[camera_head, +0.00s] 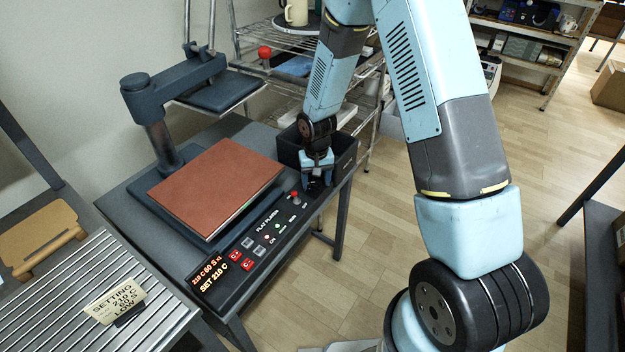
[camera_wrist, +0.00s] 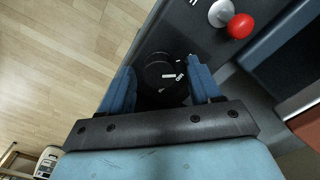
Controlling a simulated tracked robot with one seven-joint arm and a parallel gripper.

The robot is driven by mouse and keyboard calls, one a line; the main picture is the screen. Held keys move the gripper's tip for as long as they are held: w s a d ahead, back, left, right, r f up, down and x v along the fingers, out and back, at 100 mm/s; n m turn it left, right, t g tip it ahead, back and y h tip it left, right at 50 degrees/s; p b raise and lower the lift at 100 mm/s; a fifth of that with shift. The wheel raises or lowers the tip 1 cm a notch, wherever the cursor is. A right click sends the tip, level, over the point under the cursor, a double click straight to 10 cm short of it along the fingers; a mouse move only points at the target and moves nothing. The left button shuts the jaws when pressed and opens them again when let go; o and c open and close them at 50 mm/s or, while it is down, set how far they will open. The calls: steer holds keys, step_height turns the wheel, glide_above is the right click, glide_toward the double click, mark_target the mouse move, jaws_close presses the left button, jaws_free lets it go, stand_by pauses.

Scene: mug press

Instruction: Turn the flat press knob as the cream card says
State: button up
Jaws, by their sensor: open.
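The cream card (camera_head: 115,301) lies on the slatted surface at lower left; it reads SETTING, 210 C, 60 S and a last line that looks like LOW. The flat press (camera_head: 215,188) has a reddish-brown pad and a dark control panel (camera_head: 250,240) along its front. Its display (camera_head: 208,277) shows 210 C, 60 S and SET 210 C. My gripper (camera_head: 317,180) points down over the panel's far right end. In the wrist view, the black knob (camera_wrist: 163,72) with small white marks lies between the open blue fingers (camera_wrist: 162,88). I cannot tell whether they touch it.
A red ball on a silver stem (camera_wrist: 240,26) stands close beside the knob. A dark open bin (camera_head: 345,151) is just behind my gripper. The raised press head (camera_head: 220,92) and a wire shelf stand farther back.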

mark_target(316, 182)
steer(key=shift+c, duration=0.2)
steer(key=c, duration=1)
steer(key=shift+n, duration=1.2)
steer(key=o, duration=1)
steer(key=shift+o, duration=0.2)
step_height(316, 182, up, 14)
steer(key=shift+f, duration=0.15)
